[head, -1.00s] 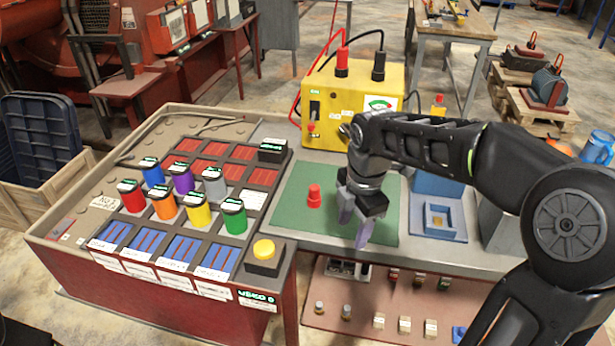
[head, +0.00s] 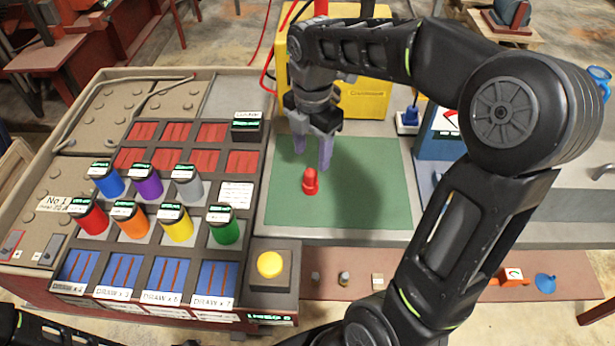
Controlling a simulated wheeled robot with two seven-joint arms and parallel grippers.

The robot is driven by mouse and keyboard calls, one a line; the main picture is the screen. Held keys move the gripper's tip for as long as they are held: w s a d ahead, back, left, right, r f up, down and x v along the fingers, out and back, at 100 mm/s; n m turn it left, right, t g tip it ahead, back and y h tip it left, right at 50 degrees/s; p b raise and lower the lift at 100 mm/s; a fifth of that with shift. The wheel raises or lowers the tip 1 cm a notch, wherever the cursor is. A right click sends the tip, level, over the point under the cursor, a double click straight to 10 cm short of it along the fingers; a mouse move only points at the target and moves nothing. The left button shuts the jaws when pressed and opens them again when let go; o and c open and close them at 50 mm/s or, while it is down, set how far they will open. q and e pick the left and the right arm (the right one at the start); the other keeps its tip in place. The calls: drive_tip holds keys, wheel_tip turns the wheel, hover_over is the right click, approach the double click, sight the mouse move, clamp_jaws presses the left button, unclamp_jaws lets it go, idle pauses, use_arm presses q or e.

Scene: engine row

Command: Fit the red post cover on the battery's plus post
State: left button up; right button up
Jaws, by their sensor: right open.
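The red post cover (head: 310,182) stands upright on the green mat (head: 372,205), near the mat's left side. My right gripper (head: 313,160) hangs above the mat, pointing down, just behind the cover in the picture. Its two purple-grey fingers are apart with nothing between them. I cannot tell its exact height above the mat. My left gripper is not in view.
A rack of coloured cylinders (head: 178,225) fills the left side. A yellow button box (head: 270,264) stands by the mat's front left corner. A blue stand (head: 437,138) is to the right of the mat. The mat's front right is clear.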

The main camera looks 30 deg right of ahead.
sight(311, 172)
drive_tip(key=shift+w+f, duration=0.1)
drive_tip(key=shift+f, duration=1.25)
drive_tip(key=shift+w+d+f+p, duration=0.1)
drive_tip(key=shift+f+p, duration=0.35)
drive_tip(key=shift+f, duration=2.15)
clamp_jaws()
